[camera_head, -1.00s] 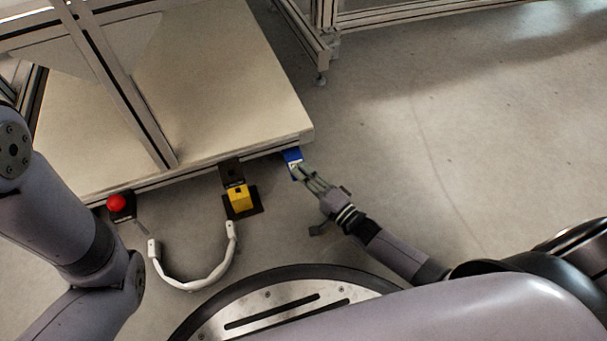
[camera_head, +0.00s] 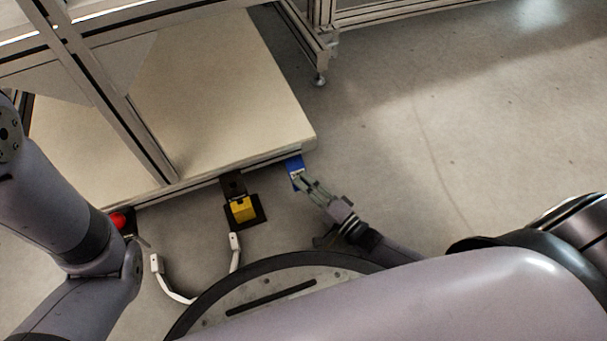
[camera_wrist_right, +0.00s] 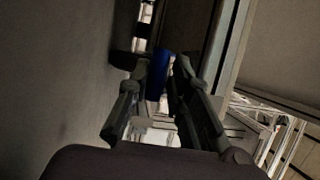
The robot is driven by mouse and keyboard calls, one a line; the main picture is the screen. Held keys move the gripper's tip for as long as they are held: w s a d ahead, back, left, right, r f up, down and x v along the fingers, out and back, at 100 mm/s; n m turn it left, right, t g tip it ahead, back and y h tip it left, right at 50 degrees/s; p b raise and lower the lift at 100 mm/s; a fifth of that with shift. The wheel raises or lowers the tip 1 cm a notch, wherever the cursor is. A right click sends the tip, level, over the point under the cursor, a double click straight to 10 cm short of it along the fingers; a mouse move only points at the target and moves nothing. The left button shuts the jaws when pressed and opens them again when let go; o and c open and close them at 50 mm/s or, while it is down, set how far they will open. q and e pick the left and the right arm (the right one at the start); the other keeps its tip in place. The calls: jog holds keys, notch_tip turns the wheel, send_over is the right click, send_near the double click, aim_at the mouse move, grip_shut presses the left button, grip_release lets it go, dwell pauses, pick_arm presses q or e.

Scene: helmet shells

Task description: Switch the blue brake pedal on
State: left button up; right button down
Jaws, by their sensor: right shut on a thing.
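The blue brake pedal (camera_head: 294,164) sits at the platform's front edge, near its right corner. In the right wrist view the blue pedal (camera_wrist_right: 163,64) shows between the fingertips. My right gripper (camera_head: 302,182) reaches it from the lower right, and its fingers are shut on the pedal's near end. The fingers also show in the right wrist view (camera_wrist_right: 162,84). The fingers partly hide the pedal, so its exact tilt cannot be told. My left arm is at the left of the head view, and its gripper does not show.
A yellow pedal (camera_head: 242,209) on a black base stands left of the blue one. A red knob (camera_head: 118,220) is partly behind my left arm. The beige platform (camera_head: 225,90) carries metal posts. Floor to the right is clear.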

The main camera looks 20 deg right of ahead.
jog(key=c, duration=1.6)
grip_release()
jog(key=shift+w+f, duration=0.25)
jog(key=shift+f, duration=0.1)
jog(key=shift+s, duration=0.1)
jog(key=v, duration=1.1)
jog(key=shift+s+d+r, duration=0.15)
jog(key=shift+s, duration=0.25)
